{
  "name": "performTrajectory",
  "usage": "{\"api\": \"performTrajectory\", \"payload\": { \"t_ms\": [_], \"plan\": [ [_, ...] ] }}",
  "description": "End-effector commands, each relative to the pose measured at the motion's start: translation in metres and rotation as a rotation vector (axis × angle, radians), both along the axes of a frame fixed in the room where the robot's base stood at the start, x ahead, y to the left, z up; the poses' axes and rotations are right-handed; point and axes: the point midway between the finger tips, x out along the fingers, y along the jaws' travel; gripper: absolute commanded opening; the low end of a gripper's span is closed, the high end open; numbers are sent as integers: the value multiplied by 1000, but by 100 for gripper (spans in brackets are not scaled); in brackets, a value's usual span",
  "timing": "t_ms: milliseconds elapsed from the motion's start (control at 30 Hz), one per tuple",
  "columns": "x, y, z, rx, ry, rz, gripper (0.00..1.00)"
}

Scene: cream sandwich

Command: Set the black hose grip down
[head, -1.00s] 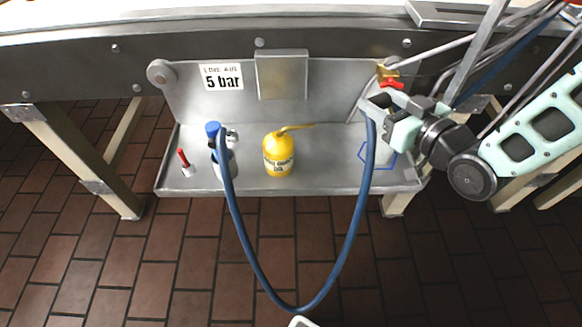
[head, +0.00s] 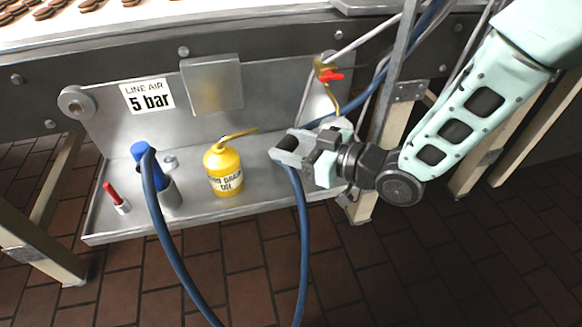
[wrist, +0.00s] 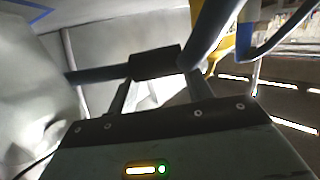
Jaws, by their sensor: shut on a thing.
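My gripper (head: 286,150) is shut on the black hose grip (wrist: 156,63), a short dark sleeve on the blue hose (head: 302,220). In the head view the gripper is at the right part of the metal tray (head: 110,228), in front of the back panel. In the wrist view the grip lies across between the fingers, with hose running out both sides (wrist: 212,32). I cannot tell whether the grip touches the tray. Part of a blue outline (wrist: 30,14) shows at the wrist view's top left; the gripper and arm cover that area in the head view.
A yellow oil can (head: 224,172) stands left of the gripper. Further left are a blue-topped grey tool (head: 170,190) where the hose ends and a red-tipped marker (head: 112,194). A brass valve with red handle (head: 328,74) is above right. Tray space between can and gripper is clear.

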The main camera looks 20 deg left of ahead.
Motion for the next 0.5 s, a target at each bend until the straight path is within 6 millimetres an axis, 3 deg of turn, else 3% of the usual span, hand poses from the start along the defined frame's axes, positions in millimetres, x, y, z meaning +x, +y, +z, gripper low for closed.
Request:
{"api": "performTrajectory", "payload": {
  "t_ms": [500],
  "plan": [
    [0, 0, -53, 0, 1, 0, 27]
  ]
}}
